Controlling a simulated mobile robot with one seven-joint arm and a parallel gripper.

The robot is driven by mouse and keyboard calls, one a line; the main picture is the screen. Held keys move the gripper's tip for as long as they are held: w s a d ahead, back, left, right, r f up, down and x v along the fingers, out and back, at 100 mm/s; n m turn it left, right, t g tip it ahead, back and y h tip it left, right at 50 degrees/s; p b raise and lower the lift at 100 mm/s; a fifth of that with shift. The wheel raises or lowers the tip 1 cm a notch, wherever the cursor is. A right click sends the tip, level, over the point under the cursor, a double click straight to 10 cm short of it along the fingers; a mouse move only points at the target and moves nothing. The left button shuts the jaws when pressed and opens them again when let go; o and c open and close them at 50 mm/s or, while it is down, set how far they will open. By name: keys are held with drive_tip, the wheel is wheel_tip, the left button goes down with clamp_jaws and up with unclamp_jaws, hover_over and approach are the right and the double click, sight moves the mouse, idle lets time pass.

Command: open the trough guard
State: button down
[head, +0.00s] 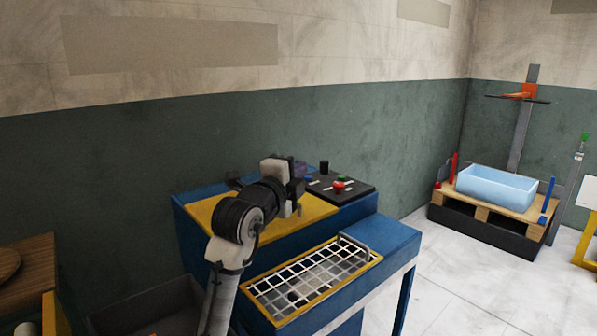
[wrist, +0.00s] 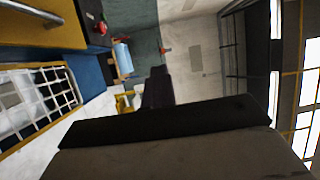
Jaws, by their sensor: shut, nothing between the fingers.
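The trough guard (head: 318,277) is a white wire mesh in a yellow frame on the front of the blue press. It lies down over the trough, with a grey bar handle (head: 357,247) at its right end. The guard also shows at the left of the wrist view (wrist: 38,103), turned on its side. My gripper (wrist: 158,86) shows as dark fingers in the wrist view, shut and empty, apart from the guard. In the head view my arm rises in front of the press, its wrist above the yellow top; the fingertips are hard to make out there.
The control box (head: 345,189) with a red button stands at the press's back right. A light-blue tub (head: 497,190) sits on a wooden pallet (head: 480,198) farther right. A wooden table (head: 28,262) is at the left. The floor right of the press is clear.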

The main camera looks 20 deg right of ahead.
drive_tip(key=c, duration=2.1)
unclamp_jaws()
drive_tip(key=o, duration=0.3)
drive_tip(key=b+v, duration=0.3)
drive_tip(key=v, duration=1)
drive_tip(key=shift+s+a+b, duration=0.25)
drive_tip(key=shift+s+b, duration=0.1)
drive_tip(key=shift+b, duration=0.05)
drive_tip(key=shift+c, duration=0.4)
